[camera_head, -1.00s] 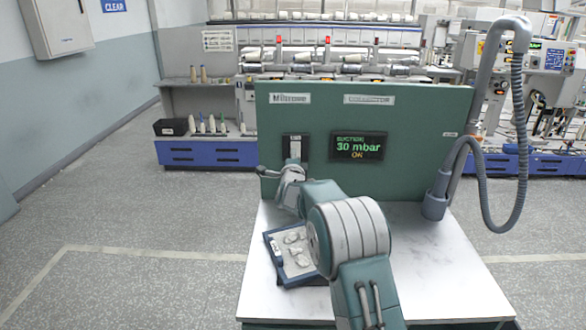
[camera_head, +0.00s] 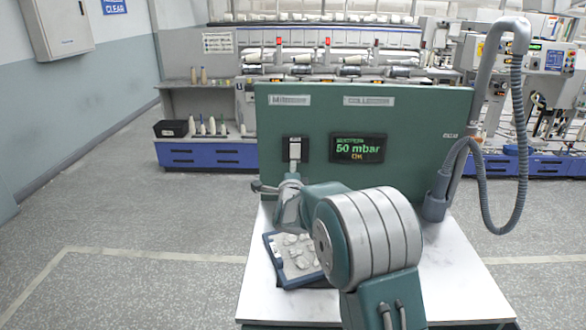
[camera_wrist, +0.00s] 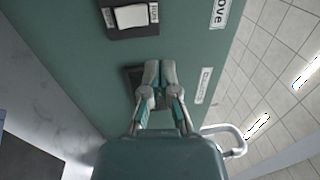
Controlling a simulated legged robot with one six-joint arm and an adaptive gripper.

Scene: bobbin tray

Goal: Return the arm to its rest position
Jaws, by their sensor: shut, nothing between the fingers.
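My gripper (camera_wrist: 158,78) is shut and empty in the wrist view, its two fingers side by side in front of the green panel (camera_wrist: 85,60). In the head view my arm reaches over the table toward the panel (camera_head: 415,125), its far end just below the white switch (camera_head: 294,151); the fingers are hard to make out there. The switch also shows above the fingertips in the wrist view (camera_wrist: 131,16), apart from them. The panel's display (camera_head: 358,148) reads 50 mbar.
A blue-rimmed tray (camera_head: 301,281) with several pale pieces lies on the white table (camera_head: 455,285), partly hidden by my arm. A grey suction hose (camera_head: 520,150) hangs at the right. The table's right side is clear.

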